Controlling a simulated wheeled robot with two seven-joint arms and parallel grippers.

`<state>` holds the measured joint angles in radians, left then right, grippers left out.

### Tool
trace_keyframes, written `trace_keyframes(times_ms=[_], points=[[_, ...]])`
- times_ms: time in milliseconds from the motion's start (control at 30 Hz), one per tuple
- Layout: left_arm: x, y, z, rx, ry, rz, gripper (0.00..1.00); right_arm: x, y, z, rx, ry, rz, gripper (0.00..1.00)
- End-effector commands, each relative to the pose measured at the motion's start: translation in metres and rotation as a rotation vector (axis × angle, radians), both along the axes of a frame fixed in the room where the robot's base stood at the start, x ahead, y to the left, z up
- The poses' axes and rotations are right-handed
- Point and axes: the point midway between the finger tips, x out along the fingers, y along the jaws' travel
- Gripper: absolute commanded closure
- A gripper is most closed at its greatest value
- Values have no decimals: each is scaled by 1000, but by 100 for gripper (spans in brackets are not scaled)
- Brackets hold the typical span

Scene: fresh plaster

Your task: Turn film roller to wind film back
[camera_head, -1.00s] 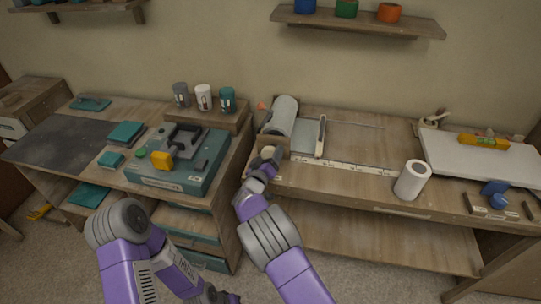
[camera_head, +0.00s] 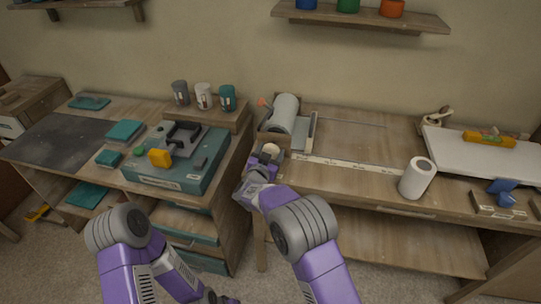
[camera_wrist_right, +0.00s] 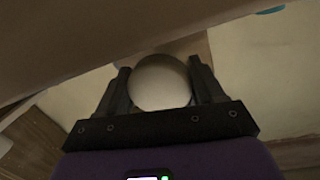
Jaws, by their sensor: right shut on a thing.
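The film roller (camera_head: 284,114) is a pale grey cylinder in a wooden holder at the left end of the right-hand bench. A short strip of film with a bar (camera_head: 312,130) at its edge lies just right of it. A round cream knob (camera_head: 270,148) is at the front of the roller. My right gripper (camera_head: 267,157) is at this knob. In the right wrist view, the knob (camera_wrist_right: 160,82) sits between the fingers of my right gripper (camera_wrist_right: 162,88), which is shut on it. My left arm hangs low in front of the left bench; its gripper is not seen.
A white roll (camera_head: 415,178) stands on the right bench. A white board (camera_head: 480,155) lies at the right.

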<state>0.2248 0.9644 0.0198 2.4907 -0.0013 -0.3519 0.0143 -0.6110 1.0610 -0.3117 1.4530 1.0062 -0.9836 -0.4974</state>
Motion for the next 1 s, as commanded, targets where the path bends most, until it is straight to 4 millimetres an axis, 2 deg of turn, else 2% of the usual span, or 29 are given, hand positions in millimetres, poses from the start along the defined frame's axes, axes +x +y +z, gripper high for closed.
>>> trace_keyframes(times_ms=[400,1000], points=[[0,0,-15,0,0,0,100,0,0,-1,217,-59,-1,63],[0,0,-17,0,0,0,100,0,0,0,258,-69,-2,63]])
